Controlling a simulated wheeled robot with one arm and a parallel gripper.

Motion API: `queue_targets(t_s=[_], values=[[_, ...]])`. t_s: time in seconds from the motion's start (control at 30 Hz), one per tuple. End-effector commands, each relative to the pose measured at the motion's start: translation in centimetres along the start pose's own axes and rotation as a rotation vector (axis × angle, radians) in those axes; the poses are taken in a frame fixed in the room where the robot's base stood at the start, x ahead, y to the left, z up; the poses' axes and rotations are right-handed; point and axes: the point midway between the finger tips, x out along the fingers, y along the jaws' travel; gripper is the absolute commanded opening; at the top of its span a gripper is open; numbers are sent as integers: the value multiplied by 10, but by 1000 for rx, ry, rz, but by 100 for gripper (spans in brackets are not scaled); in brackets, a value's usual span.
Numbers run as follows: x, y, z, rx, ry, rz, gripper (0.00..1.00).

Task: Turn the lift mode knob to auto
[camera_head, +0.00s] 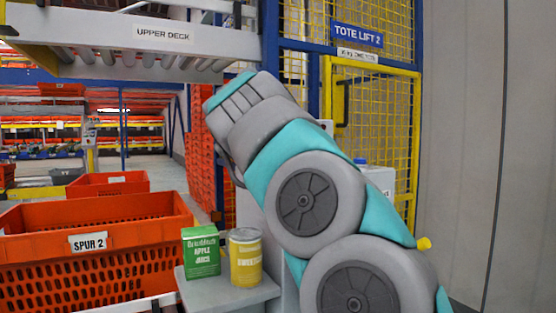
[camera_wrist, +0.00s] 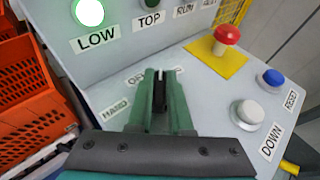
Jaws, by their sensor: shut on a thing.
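My gripper (camera_wrist: 159,76) shows in the wrist view with its two green fingers close together over the sloped grey control panel (camera_wrist: 208,92). It is shut on the lift mode knob (camera_wrist: 159,92), of which only a dark sliver shows between the fingers. A HAND label (camera_wrist: 115,108) lies left of the fingers, and an OFF label (camera_wrist: 137,80) is partly covered just beyond them. I cannot read an AUTO label or tell which way the knob points. In the head view my arm hides the gripper and knob.
A red mushroom button (camera_wrist: 227,35) on a yellow plate, a blue RESET button (camera_wrist: 272,78) and a white DOWN button (camera_wrist: 248,113) stand right of the gripper. A lit LOW lamp (camera_wrist: 90,12) is at upper left.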

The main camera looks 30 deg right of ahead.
Motion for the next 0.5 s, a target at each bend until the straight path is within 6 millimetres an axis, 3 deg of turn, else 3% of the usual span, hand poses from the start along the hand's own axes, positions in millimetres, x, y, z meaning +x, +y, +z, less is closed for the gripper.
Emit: queue_targets(t_s=[0.5], values=[[0, 0, 0, 20, 1, -47, 0]])
